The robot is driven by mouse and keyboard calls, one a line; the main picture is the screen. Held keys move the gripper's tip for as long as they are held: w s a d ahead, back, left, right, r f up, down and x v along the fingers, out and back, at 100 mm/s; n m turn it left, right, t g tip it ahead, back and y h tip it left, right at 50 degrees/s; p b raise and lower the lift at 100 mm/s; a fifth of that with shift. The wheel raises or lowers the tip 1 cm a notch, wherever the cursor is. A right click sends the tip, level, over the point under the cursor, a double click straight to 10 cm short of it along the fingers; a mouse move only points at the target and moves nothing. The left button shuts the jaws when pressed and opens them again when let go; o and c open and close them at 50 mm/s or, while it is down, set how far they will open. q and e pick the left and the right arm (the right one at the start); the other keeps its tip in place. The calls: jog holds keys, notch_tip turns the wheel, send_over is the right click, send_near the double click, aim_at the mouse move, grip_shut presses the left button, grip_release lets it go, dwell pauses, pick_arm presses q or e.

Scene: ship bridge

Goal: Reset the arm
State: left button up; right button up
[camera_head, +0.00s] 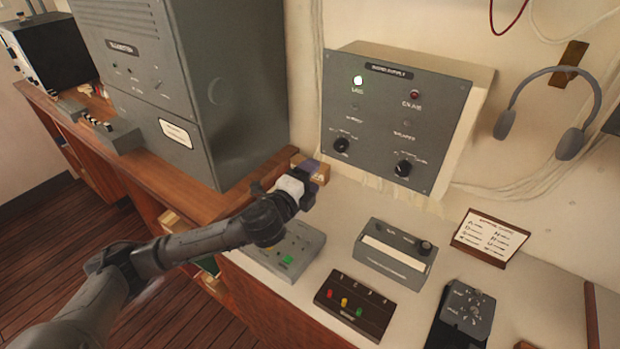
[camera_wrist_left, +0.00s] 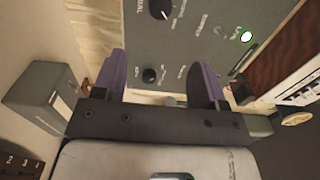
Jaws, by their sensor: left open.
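My left arm (camera_head: 215,238) reaches in from the lower left. My left gripper (camera_head: 313,170) is over the back of the desk, just below and left of the grey signal panel (camera_head: 385,125). In the left wrist view the gripper (camera_wrist_left: 160,78) has its two purple fingers apart, with nothing seen between them. The panel's face (camera_wrist_left: 185,45) with its knobs shows beyond the fingers. My right gripper is in neither view.
Below the arm is a grey box with a green button (camera_head: 287,260). A dark box with coloured buttons (camera_head: 352,305), a grey slotted box (camera_head: 396,253) and a card (camera_head: 490,238) stand on the desk. Headphones (camera_head: 568,142) hang on the wall. A large grey cabinet (camera_head: 205,90) stands left.

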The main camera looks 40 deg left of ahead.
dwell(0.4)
pick_arm(q)
jog(key=s+d+f+n+g+h, duration=0.1)
jog(key=s+d+f+n+g, duration=0.3)
jog(key=s, duration=0.7)
jog(key=s+d+f+n+g+h+p, duration=0.1)
jog(key=s+d+f+n+g, duration=0.4)
jog(key=s+d+f, duration=0.3)
jog(key=s+d+f+n+g+h+p, duration=0.1)
jog(key=s+d+f+n+g, duration=0.4)
jog(key=s+f, duration=0.9)
jog(key=shift+s+d, duration=0.25)
jog(key=shift+d, duration=0.15)
jog(key=shift+f, duration=0.1)
jog(key=shift+c, duration=0.3)
